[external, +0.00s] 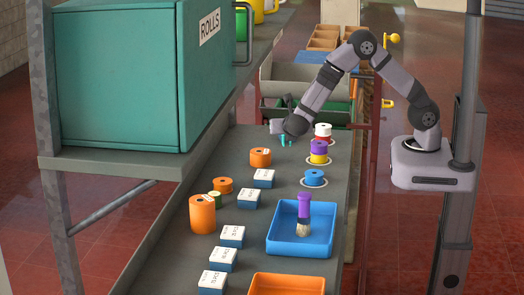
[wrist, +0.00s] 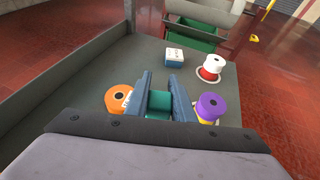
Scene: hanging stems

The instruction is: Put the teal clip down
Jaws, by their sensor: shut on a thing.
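The teal clip (wrist: 158,106) sits between the two blue fingers of my gripper (wrist: 160,88) in the wrist view. My gripper is shut on it. In the external view my gripper (external: 284,131) is over the far part of the grey bench, and a small teal bit of the clip (external: 283,141) shows below it. The clip appears held above the bench top; I cannot tell the exact gap. Its lower end is hidden in the wrist view.
An orange roll (external: 260,158) stands in front of my gripper. A red-and-white roll (external: 323,131), a purple-and-yellow stack (external: 319,150) and a blue roll (external: 314,177) line the right side. A blue tray (external: 274,242) holds a brush. A teal cabinet (external: 120,85) stands left.

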